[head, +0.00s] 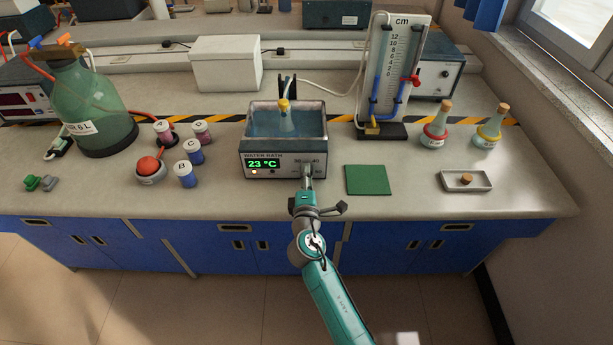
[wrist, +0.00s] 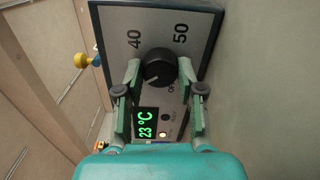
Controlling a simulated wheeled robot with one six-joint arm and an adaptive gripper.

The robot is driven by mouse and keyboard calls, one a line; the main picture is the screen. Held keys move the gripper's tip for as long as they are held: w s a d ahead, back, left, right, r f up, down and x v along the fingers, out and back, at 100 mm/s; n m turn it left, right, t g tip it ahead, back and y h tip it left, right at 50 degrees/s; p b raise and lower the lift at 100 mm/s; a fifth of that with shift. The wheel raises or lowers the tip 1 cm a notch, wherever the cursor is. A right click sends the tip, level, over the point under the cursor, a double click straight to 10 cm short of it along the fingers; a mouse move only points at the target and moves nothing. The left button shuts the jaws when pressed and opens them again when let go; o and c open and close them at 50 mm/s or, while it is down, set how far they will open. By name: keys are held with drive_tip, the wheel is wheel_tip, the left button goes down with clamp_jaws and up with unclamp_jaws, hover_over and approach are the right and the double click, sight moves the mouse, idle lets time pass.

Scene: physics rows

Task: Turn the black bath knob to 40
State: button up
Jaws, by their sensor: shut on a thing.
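The water bath (head: 270,158) stands on the bench with a green display reading 23 °C. Its black knob (wrist: 158,66) is on the front panel, between my gripper's two fingers (wrist: 159,72) in the wrist view. The fingers are shut on the knob's sides. A pale mark on the knob points toward the lower left in that view, away from the printed 40 (wrist: 134,39) and 50 (wrist: 181,33). In the head view my gripper (head: 307,179) reaches the panel's right end and mostly hides the knob.
A flask with a yellow top (head: 285,115) stands in the bath. A green mat (head: 367,180) and a tray (head: 480,182) with a cork lie to the right. Several small jars (head: 186,175) and a red-topped item (head: 149,168) stand to the left. A manometer stand (head: 404,60) is behind right.

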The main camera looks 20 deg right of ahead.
drive_tip(key=m, duration=0.5)
drive_tip(key=shift+m, duration=0.3)
drive_tip(key=shift+f, duration=0.1)
idle(0.3)
drive_tip(key=o, duration=1.1)
drive_tip(key=shift+o, duration=0.2)
drive_tip(key=shift+s, duration=0.1)
drive_tip(key=v, duration=1.1)
drive_tip(key=shift+s, duration=0.35)
drive_tip(key=shift+a, duration=0.1)
